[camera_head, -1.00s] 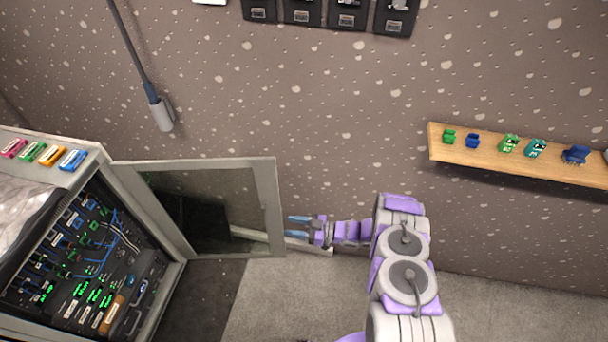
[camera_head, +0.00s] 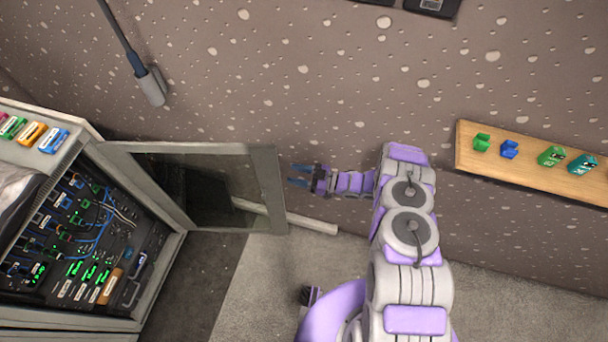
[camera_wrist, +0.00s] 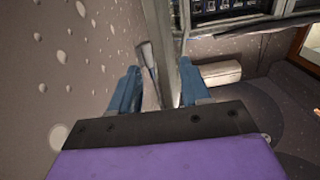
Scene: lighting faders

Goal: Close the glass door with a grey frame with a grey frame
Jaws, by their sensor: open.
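The glass door with a grey frame (camera_head: 268,190) stands swung open from the left side of the view, hinged on a grey cabinet (camera_head: 160,220). Its free edge points right, toward my gripper. My gripper (camera_head: 290,175) is open and empty, just right of that free edge in the head view, with a small gap between them in the picture. In the wrist view, the blue fingers of my gripper (camera_wrist: 160,88) are spread, and the door's grey frame (camera_wrist: 160,50) appears edge-on ahead between them. I cannot tell whether they touch.
The cabinet holds lit electronics and cables (camera_head: 90,240). Coloured blocks (camera_head: 32,133) sit on its top. A wall shelf (camera_head: 530,165) with small coloured items is at right. A white bar (camera_head: 310,223) lies along the wall base behind the door.

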